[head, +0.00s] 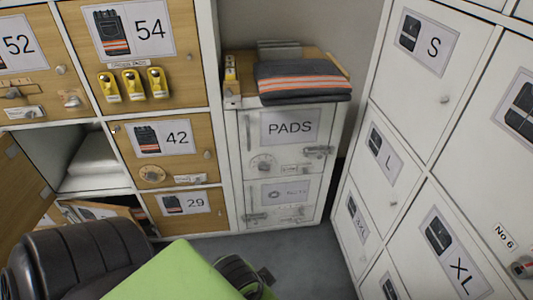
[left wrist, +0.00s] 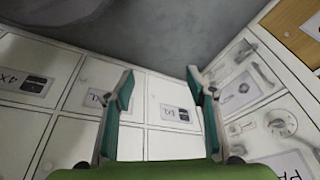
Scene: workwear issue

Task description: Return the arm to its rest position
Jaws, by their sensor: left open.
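My left gripper (left wrist: 160,77) shows in the left wrist view with its two green fingers spread apart and nothing between them. Behind the fingers are white locker doors with size labels and a stretch of grey floor. In the head view, my arm with dark and green parts (head: 165,272) fills the bottom left, in front of the lockers. The fingers cannot be made out there. My right gripper is in neither view.
A folded dark garment with orange stripes (head: 300,82) lies on the PADS cabinet (head: 237,150). White lockers (head: 433,130) stand at right, wooden-door lockers (head: 190,90) at left. One left compartment is open, holding white folded cloth (head: 95,155). Grey floor (head: 310,262) is clear between them.

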